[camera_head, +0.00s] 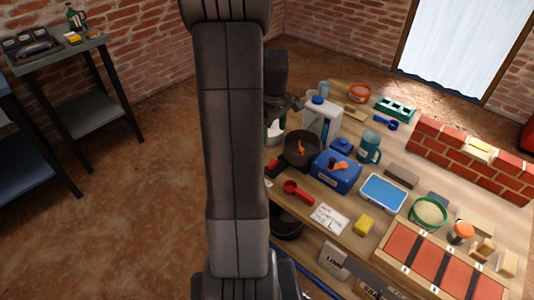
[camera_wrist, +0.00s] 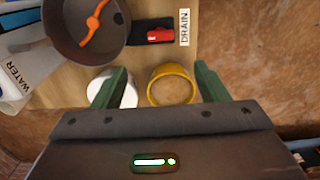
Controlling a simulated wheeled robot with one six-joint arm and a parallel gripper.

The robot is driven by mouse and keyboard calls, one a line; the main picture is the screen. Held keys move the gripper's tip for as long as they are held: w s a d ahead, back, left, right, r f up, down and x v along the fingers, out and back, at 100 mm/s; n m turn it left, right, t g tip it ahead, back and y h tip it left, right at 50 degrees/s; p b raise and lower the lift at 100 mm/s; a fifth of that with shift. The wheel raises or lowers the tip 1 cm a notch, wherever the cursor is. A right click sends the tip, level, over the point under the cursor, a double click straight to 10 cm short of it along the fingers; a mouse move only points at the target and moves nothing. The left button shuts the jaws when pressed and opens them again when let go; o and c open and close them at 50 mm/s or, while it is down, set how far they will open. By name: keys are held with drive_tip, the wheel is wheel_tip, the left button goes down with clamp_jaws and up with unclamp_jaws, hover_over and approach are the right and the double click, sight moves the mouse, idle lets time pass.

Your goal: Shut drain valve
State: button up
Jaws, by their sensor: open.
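In the wrist view, a small red handle (camera_wrist: 159,35) lies on a black fitting (camera_wrist: 146,31) beside a white label reading DRAIN (camera_wrist: 184,27). The fitting sits right of a dark pot (camera_wrist: 62,38) with an orange piece (camera_wrist: 95,22) inside. My gripper (camera_wrist: 161,68) is open, its two green fingers pointing toward the fitting, apart from the red handle. A white round container (camera_wrist: 112,90) and a yellow-rimmed one (camera_wrist: 172,88) show between or behind the fingers. In the head view, a red part (camera_head: 274,167) shows left of the pot (camera_head: 302,148); my arm hides some of that area.
A white jug (camera_head: 322,118), marked WATER in the wrist view (camera_wrist: 25,65), stands near the pot. Open floor (camera_head: 130,190) lies left.

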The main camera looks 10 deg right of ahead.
sight(273, 162)
wheel_tip(273, 162, down, 13)
drive_tip(key=shift+s+b, duration=0.15)
drive_tip(key=shift+b, duration=0.9)
drive_tip(key=c, duration=1)
